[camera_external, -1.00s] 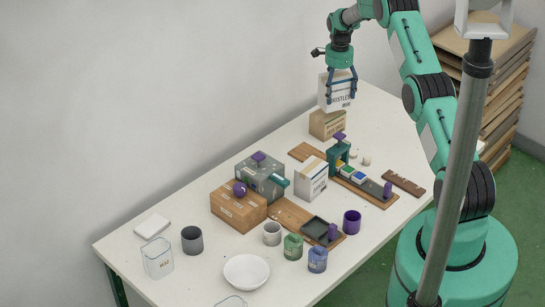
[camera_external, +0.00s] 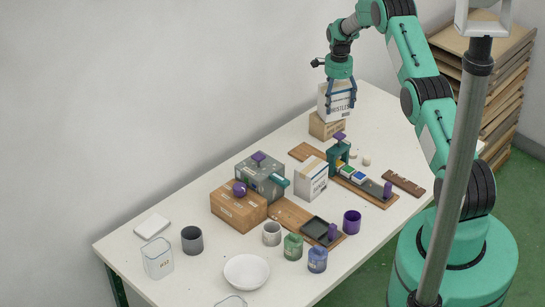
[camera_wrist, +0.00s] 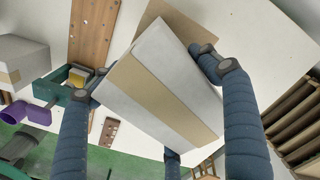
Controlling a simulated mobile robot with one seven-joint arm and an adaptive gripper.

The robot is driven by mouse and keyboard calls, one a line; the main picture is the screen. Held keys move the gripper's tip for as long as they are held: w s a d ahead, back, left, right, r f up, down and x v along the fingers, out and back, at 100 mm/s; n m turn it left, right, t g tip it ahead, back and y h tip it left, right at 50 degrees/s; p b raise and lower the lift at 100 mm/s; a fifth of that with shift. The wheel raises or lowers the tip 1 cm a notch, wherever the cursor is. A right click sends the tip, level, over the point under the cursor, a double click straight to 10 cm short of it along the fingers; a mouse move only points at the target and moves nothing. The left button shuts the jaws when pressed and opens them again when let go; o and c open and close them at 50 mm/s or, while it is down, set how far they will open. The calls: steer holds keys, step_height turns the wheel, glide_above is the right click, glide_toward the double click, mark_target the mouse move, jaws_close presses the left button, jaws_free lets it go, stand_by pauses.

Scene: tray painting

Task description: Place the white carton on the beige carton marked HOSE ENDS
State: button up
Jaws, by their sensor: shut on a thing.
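The white carton (camera_external: 338,101), with dark lettering only partly readable, is between the fingers of my gripper (camera_external: 340,108). In the wrist view the fingers (camera_wrist: 155,81) press on two sides of the white carton (camera_wrist: 125,88), which has a tan strip. The beige carton (camera_external: 321,130) stands on the table directly below it, its lettering too small to read. The white carton looks roughly upright and is at or just above the beige carton's top; I cannot tell whether they touch. In the wrist view part of the beige carton (camera_wrist: 184,27) shows behind it.
Another white carton (camera_external: 311,181) stands mid-table beside a green stamping device (camera_external: 338,157) on a wooden board. A brown box (camera_external: 238,211), a grey box (camera_external: 262,182), cups and jars occupy the near half.

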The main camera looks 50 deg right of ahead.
steer(key=shift+f, duration=0.15)
steer(key=o, duration=1.3)
step_height(320, 180, up, 12)
steer(key=shift+r+b, duration=0.2)
steer(key=shift+b, duration=0.2)
